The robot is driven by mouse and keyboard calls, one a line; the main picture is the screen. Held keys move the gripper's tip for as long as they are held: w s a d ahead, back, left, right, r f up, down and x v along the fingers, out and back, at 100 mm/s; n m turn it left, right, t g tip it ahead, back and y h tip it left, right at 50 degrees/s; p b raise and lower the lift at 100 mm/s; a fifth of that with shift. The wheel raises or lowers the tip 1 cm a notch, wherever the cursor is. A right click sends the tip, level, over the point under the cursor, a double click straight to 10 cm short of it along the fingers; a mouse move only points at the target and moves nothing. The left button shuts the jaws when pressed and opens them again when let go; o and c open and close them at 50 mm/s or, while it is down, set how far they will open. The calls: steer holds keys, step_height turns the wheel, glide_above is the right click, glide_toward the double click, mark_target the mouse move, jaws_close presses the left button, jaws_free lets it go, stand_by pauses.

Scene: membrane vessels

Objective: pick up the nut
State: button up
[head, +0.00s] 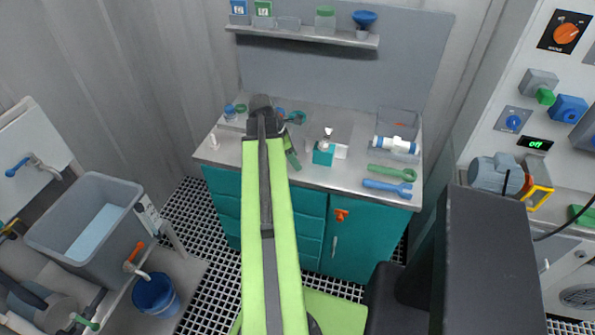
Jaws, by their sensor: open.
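My green arm reaches from the bottom of the head view to the bench, and my gripper (262,103) is at its far end, over the back left of the bench top. It is open; its fingers are mostly hidden behind my dark wrist. I cannot single out the nut for certain. Small blue and green round pieces (235,108) lie just left of the gripper, and a dark green ring-shaped piece (297,117) lies just right of it. These are too small to identify, and my arm hides part of the bench.
The metal bench (350,182) also carries a teal block (323,154), a white-and-blue fitting (396,145), a green wrench (392,172), a blue wrench (388,187) and a clear bin (398,123). A shelf (310,35) hangs behind. A grey sink (90,220) stands left, a panel (545,100) right.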

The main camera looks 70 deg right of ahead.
steer(key=shift+b+x, duration=0.3)
steer(key=shift+x, duration=0.65)
steer(key=shift+r, duration=0.1)
steer(key=shift+c, duration=0.4)
jaws_close()
steer(key=shift+r+p, duration=0.1)
steer(key=shift+p, duration=0.2)
